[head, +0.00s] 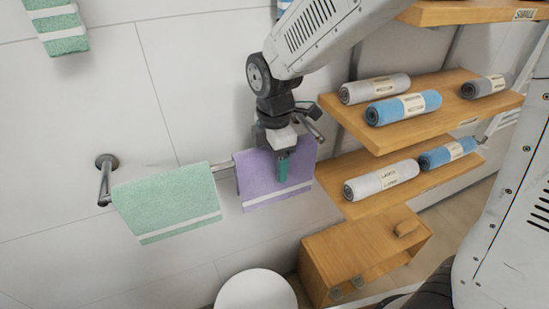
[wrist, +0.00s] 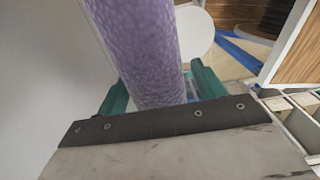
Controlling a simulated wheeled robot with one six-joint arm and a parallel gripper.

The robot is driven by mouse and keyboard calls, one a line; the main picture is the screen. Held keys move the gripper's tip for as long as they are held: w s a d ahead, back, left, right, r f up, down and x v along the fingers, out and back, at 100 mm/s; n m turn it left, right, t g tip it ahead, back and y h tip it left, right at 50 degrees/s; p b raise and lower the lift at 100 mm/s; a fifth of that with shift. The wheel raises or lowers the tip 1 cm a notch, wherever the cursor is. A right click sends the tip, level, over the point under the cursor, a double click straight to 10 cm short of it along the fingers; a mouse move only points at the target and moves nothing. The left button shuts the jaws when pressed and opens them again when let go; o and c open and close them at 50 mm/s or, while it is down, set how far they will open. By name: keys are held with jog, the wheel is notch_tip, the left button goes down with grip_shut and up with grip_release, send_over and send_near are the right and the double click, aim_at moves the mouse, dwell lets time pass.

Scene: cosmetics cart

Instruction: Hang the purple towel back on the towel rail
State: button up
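The purple towel (head: 262,178) is draped over the towel rail (head: 222,171), on its right part, with a white stripe near its lower edge. My gripper (head: 283,166) points down over the towel from above, with one teal finger in front of the cloth. In the wrist view, the towel (wrist: 148,50) runs between the two teal fingers (wrist: 158,92), which stand apart on either side of it. A narrow gap seems to show at the right finger. The far finger is hidden in the head view.
A green towel (head: 167,200) hangs on the rail's left part. To the right, wooden shelves (head: 460,107) carry rolled grey and blue towels. A low wooden cabinet (head: 350,250) and a white round object (head: 255,290) stand below. Another green towel (head: 60,28) hangs at upper left.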

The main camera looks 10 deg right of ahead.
notch_tip(320, 180, up, 8)
jog(key=shift+f, duration=0.25)
jog(key=shift+d+r, duration=0.1)
jog(key=shift+r, duration=0.15)
jog(key=s+d+r+m, duration=0.2)
jog(key=s+d+m, duration=0.6)
jog(key=s+m, duration=0.2)
jog(key=s+d+r+m+t, duration=0.1)
jog(key=s+d+r+m, duration=0.1)
jog(key=s+d+m, duration=0.6)
jog(key=s+m, duration=0.2)
jog(key=shift+s, duration=0.4)
jog(key=shift+c, duration=0.3)
